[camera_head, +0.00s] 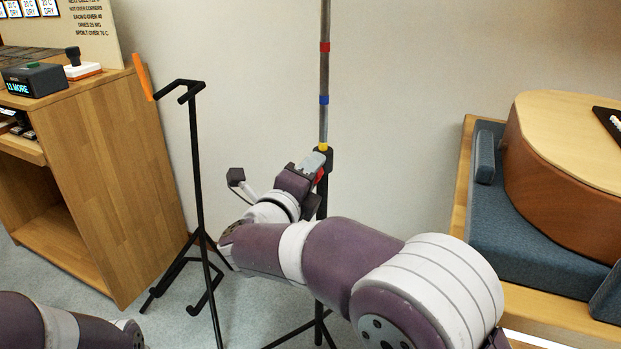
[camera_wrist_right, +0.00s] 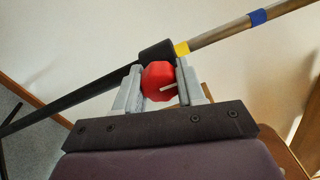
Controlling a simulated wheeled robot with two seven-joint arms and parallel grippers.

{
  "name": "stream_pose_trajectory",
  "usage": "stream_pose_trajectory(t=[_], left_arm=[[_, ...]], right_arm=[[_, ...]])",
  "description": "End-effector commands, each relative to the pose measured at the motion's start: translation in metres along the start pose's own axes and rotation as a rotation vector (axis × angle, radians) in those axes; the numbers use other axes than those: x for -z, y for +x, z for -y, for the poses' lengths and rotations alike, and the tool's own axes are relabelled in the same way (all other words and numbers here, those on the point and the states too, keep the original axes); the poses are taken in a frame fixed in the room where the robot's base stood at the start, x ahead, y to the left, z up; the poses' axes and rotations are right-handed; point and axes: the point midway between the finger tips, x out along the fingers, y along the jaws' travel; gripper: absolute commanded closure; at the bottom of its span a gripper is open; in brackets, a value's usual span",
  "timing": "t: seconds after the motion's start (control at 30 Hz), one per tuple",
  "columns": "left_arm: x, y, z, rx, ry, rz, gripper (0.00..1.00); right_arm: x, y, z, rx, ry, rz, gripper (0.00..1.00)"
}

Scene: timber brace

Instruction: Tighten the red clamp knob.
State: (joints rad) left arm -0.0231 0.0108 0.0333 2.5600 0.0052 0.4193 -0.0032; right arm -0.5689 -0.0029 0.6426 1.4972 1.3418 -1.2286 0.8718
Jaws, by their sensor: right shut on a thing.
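The red clamp knob (camera_wrist_right: 159,81) sits between the two grey fingers of my right gripper (camera_wrist_right: 161,88) in the right wrist view. The fingers are shut on it from both sides, and a white mark shows on its face. In the head view, my right gripper (camera_head: 313,164) is at the black clamp collar (camera_head: 323,153), and a little of the red knob (camera_head: 320,174) shows beside it. A metal pole (camera_head: 323,75) with red, blue and yellow bands rises from the collar. My left arm shows at the lower left, but its gripper is out of view.
A wooden cabinet (camera_head: 130,180) is at the left. A guitar body (camera_head: 560,190) lies on a blue-padded bench at the right. The wall behind the pole is bare.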

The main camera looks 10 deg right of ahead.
Motion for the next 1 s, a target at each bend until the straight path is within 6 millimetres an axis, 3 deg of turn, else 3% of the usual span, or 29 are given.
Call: stream_pose_trajectory(t=[0.47,0.5,0.57,0.87,1.0], left_arm=[[0.000,0.002,0.000,0.000,0.000,0.000,0.65],[0.000,0.002,0.000,0.000,0.000,0.000,0.65],[0.000,0.002,0.000,0.000,0.000,0.000,0.65],[0.000,0.000,0.000,0.000,0.000,0.000,0.65],[0.001,-0.011,0.000,0.000,0.000,0.000,0.65]], right_arm=[[0.000,0.000,-0.002,-0.003,0.011,-0.001,0.91],[0.000,0.000,-0.002,-0.003,0.011,-0.001,0.51],[0.000,0.000,-0.002,-0.003,0.011,-0.001,0.35],[0.000,-0.002,0.000,-0.001,0.011,0.000,0.35],[-0.002,-0.018,0.004,-0.003,0.010,0.003,0.35]])
